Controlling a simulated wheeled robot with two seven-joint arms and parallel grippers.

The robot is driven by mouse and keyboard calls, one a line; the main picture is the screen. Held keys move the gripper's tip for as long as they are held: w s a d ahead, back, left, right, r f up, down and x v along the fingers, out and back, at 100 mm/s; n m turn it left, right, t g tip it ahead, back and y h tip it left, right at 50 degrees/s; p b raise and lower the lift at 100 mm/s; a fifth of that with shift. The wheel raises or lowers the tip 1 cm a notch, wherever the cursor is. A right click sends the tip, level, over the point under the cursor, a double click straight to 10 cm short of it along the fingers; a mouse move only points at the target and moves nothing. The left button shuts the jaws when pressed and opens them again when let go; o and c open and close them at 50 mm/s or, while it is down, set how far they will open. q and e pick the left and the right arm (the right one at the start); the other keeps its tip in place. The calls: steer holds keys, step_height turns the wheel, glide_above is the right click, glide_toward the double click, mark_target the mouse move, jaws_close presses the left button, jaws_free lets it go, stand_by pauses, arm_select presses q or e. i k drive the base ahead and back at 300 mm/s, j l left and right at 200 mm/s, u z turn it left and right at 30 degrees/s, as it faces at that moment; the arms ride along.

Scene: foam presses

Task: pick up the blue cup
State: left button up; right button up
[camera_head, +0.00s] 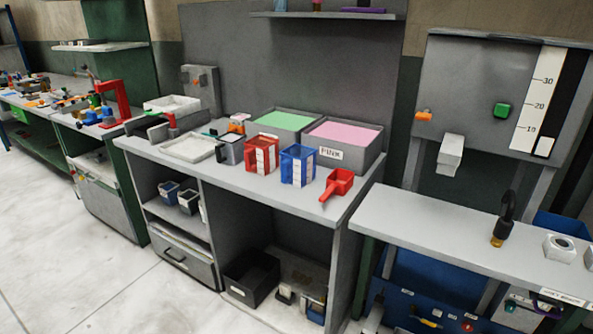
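The blue cup (297,165) stands upright on the grey workbench (240,183), near its front edge. It is a square measuring cup with a white marked strip on its side. A red cup (262,154) of the same shape stands just left of it, and a red scoop (338,184) lies to its right with its handle toward the front. Neither of my grippers shows in the head view.
Behind the cups are a grey bin of green material (284,121) and one of pink material (342,139). A dark grey cup (230,150) and a white tray (188,148) are further left. A second bench (440,225) stands at right. The floor in front is clear.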

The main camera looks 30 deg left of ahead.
mark_target(298, 161)
steer(key=i+j, duration=0.1)
steer(key=j, duration=0.35)
steer(key=i+j, duration=0.15)
steer(key=j, duration=0.35)
steer(key=i+j, duration=0.1)
steer(key=j, duration=0.35)
steer(key=i+j, duration=0.15)
steer(key=j, duration=0.35)
steer(key=i+j+z, duration=0.1)
steer(key=j, duration=0.35)
